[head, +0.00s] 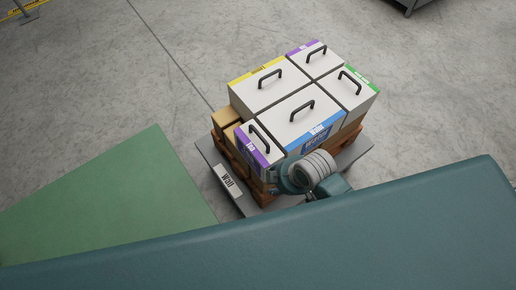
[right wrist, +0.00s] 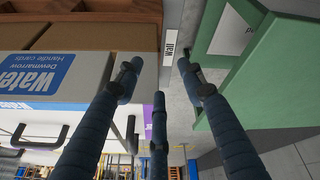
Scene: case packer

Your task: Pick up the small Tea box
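Small white boxes with purple bands and black handles show in the head view: one at the near left corner of the stack (head: 256,145), one at the far side (head: 314,60). Their lettering is too small to read, so I cannot tell which is the Tea box. My right arm's wrist is beside the near purple-banded box and covers part of that corner. In the right wrist view, my right gripper (right wrist: 158,78) has its three dark fingers spread and nothing between them. A purple-banded box (right wrist: 147,112) shows partly behind the fingers. My left gripper is out of view.
Larger white boxes with yellow (head: 262,88), green (head: 354,88) and blue (head: 310,120) bands stand close against the small ones, over brown cartons on a wooden pallet. The right wrist view shows a "Water" label (right wrist: 38,75). A green panel (right wrist: 270,75) is at right.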

